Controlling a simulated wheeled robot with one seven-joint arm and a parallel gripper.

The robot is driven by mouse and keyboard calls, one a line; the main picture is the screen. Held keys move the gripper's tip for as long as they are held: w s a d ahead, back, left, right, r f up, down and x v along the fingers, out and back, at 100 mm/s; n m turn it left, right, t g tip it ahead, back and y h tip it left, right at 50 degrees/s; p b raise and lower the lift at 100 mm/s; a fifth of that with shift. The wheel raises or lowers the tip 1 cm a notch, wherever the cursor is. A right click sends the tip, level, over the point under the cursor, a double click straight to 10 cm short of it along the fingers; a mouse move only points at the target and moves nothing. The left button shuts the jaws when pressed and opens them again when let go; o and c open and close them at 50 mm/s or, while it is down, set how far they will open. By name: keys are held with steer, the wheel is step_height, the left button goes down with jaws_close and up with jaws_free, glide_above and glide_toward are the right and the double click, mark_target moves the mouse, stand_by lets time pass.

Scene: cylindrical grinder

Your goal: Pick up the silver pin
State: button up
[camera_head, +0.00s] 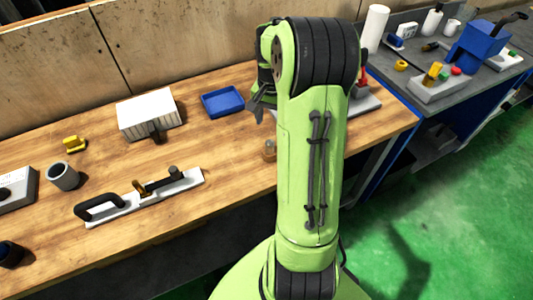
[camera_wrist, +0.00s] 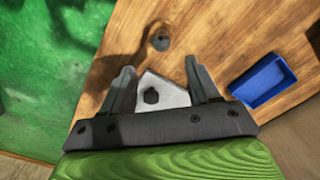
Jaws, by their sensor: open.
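A small upright cylinder (camera_head: 270,150), which looks like the silver pin, stands on the wooden table just left of my arm in the head view. In the wrist view it appears as a small dark grey round piece (camera_wrist: 160,38) near the top, beyond my fingertips. My gripper (camera_wrist: 160,78) is open, with its two fingers apart and nothing held between them. In the head view my gripper (camera_head: 258,103) is partly hidden by my arm, above the table near the blue tray.
A blue tray (camera_head: 222,101) lies left of my gripper; it also shows in the wrist view (camera_wrist: 262,80). A grey plate (camera_wrist: 176,92) with a dark knob shows between my fingers. A ribbed white block (camera_head: 148,113) and a handled bar (camera_head: 140,198) stand further left.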

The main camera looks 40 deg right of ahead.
mark_target(270, 142)
step_height(270, 142, down, 11)
steer(key=shift+w+a+r+b, duration=0.1)
steer(key=shift+b, duration=0.8)
steer(key=shift+r, duration=0.15)
jaws_close()
